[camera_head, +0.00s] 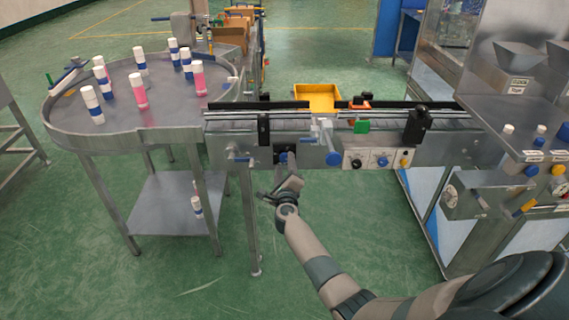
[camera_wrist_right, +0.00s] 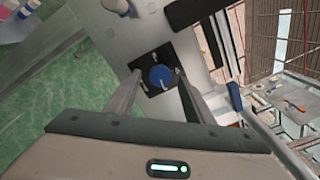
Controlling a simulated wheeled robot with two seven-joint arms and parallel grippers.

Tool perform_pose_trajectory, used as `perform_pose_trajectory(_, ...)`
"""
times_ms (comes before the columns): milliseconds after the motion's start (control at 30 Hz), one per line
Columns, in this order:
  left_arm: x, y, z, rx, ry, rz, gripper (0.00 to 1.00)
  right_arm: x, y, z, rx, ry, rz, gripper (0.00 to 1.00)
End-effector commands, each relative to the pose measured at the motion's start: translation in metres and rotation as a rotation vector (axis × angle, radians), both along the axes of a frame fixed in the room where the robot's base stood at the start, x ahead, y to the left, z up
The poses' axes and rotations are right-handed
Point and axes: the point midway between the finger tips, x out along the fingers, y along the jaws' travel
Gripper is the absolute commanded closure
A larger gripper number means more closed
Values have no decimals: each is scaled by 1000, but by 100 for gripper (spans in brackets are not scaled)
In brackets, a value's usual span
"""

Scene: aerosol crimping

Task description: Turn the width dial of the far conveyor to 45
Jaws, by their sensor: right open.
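A blue round dial (camera_wrist_right: 160,76) on a dark square plate sits between the spread fingers of my right gripper (camera_wrist_right: 158,90) in the wrist view. The fingers are open on either side of it; I cannot tell whether they touch it. The dial's scale and number cannot be read. My left gripper is not in view.
A larger blue knob (camera_head: 333,159) and a panel with several controls (camera_head: 370,159) are to the right on the conveyor's front. A round table (camera_head: 120,115) with several cans stands left. A yellow tray (camera_head: 318,97) is behind the conveyor. A steel machine (camera_head: 500,130) stands right.

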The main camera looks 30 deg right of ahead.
Motion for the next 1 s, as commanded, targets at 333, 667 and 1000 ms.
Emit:
perform_pose_trajectory(333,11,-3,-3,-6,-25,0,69,20,-12,0,-1,1,0,52)
perform_pose_trajectory(667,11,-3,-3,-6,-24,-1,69,20,-12,0,0,1,1,67)
perform_pose_trajectory(1000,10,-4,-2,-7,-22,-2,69,20,-12,0,-4,3,1,94)
